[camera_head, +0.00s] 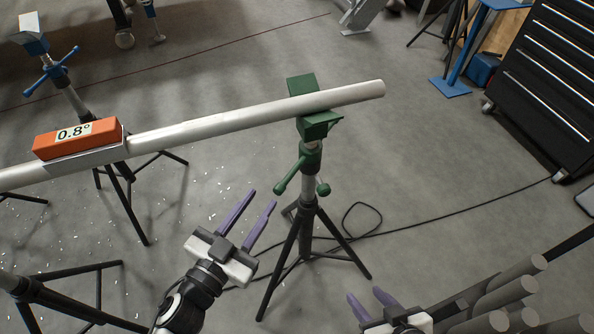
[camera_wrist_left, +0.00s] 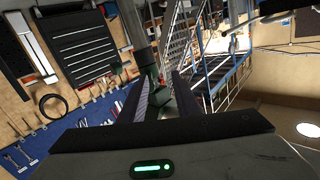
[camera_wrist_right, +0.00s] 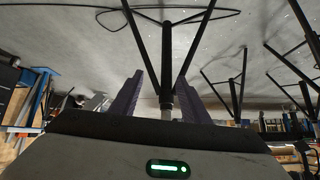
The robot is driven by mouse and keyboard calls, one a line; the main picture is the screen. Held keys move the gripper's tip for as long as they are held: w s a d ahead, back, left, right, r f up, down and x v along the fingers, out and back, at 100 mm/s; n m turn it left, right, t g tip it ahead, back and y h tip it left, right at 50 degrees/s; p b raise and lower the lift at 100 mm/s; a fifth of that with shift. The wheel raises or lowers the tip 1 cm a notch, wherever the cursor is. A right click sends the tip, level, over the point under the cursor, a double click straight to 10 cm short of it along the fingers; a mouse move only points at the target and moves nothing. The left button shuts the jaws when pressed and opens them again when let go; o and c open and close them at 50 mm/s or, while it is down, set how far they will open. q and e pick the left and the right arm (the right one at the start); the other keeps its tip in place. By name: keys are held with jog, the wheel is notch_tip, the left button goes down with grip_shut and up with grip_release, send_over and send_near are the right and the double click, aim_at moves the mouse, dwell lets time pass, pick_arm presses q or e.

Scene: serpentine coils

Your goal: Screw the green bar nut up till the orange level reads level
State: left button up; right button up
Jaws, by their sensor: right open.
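The orange level (camera_head: 75,138) sits on the long grey pipe (camera_head: 220,125) and its display reads 0.8°. The pipe's right end rests in the green stand head (camera_head: 315,124). Below that head, the green bar nut (camera_head: 309,160) is on the stand's post, its bar sloping down to rounded ends at each side. My right gripper (camera_head: 366,293) is open, lower right of the stand. In the right wrist view, the stand's dark post (camera_wrist_right: 167,65) shows beyond its open fingers (camera_wrist_right: 167,95).
The green stand's black tripod legs (camera_head: 297,235) spread below the nut. A black cable (camera_head: 440,214) lies on the floor. A blue-handled stand (camera_head: 55,70) is at left. Stacked pipes (camera_head: 505,295) are at lower right, and a black drawer cabinet (camera_head: 550,80) stands at upper right.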

aim_at(304, 158)
pick_arm(q)
jog(key=shift+m+h, duration=0.8)
jog(key=shift+h, duration=0.1)
jog(key=x, duration=0.4)
jog(key=s+d+x, duration=0.1)
jog(key=x, duration=0.3)
jog(key=d+r+x, duration=0.1)
jog(key=x, duration=0.3)
jog(key=shift+s, duration=0.2)
jog(key=shift+a, duration=0.1)
grip_shut()
